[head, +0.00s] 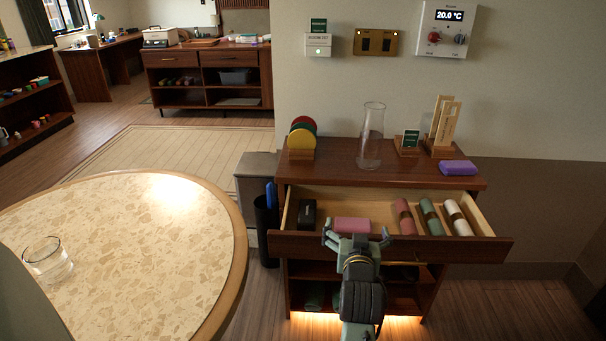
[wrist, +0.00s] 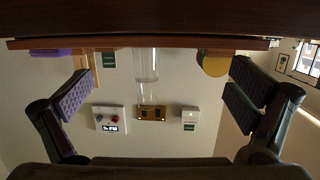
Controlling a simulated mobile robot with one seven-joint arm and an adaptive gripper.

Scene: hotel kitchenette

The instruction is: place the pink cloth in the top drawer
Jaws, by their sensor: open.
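The top drawer (head: 270,242) of the dark wood cabinet is pulled open. A folded pink cloth (head: 352,224) lies inside it, left of the middle, its near edge partly hidden by my gripper. My gripper (head: 358,238) is at the drawer's front edge, just in front of the cloth, with its fingers spread apart and nothing seen between them. In the wrist view, which is upside down, my gripper (wrist: 160,95) has its two fingers wide apart. The cloth does not show there.
The drawer also holds a black box (head: 306,213) and rolled pink (head: 405,217), green (head: 431,217) and white (head: 457,217) cloths. A glass vase (head: 370,140) and a purple cloth (head: 457,168) stand on the cabinet top. A round-ended table (head: 150,235) with a glass (head: 47,262) is at left.

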